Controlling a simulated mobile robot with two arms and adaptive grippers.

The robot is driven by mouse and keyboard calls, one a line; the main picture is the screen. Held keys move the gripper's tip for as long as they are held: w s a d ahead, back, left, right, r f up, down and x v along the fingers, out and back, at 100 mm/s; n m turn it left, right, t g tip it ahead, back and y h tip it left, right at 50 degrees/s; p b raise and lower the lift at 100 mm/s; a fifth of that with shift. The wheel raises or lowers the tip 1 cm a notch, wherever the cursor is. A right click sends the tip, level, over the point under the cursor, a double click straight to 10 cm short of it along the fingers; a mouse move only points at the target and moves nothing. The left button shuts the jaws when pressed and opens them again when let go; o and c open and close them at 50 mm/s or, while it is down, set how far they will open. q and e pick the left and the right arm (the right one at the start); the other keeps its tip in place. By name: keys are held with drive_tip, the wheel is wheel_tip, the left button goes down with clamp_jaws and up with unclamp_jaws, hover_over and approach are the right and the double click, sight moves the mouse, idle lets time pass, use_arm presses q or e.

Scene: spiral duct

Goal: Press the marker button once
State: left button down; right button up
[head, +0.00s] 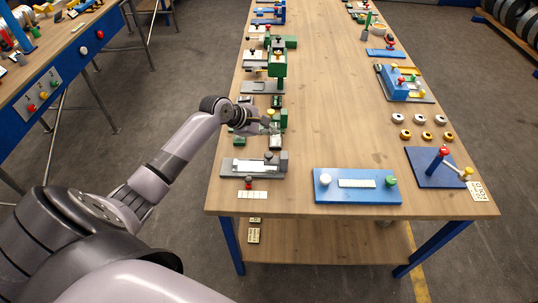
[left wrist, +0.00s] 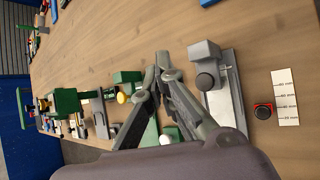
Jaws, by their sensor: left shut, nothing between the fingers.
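A small red base with a black round button (head: 248,183) sits on the wooden table near its front left, and it also shows in the left wrist view (left wrist: 263,111). No label naming the marker button is readable. A white scale strip (head: 253,195) with millimetre marks lies beside it. My left gripper (head: 272,127) is shut and empty. It is farther back, over the left side of the table. In the left wrist view its fingertips (left wrist: 164,66) meet beside the grey fixture, apart from the red-based button. My right gripper is not in view.
A grey fixture with a dark knob (head: 240,166) stands just behind the red-based button. Green fixtures (head: 283,119) stand close to my left gripper. A blue panel (head: 358,199) with white and green knobs lies to the right. The table's middle is clear.

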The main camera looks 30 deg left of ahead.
use_arm(q)
drive_tip(key=f, duration=0.1)
drive_tip(key=b, duration=0.7)
hover_over(270, 156)
wheel_tip(270, 156, down, 5)
drive_tip(key=shift+a, duration=0.1)
wheel_tip(270, 156, down, 2)
drive_tip(key=shift+f, duration=0.1)
idle(0.7)
drive_tip(key=shift+f, duration=0.2)
drive_tip(key=shift+f+p, duration=0.2)
drive_tip(key=shift+p, duration=0.15)
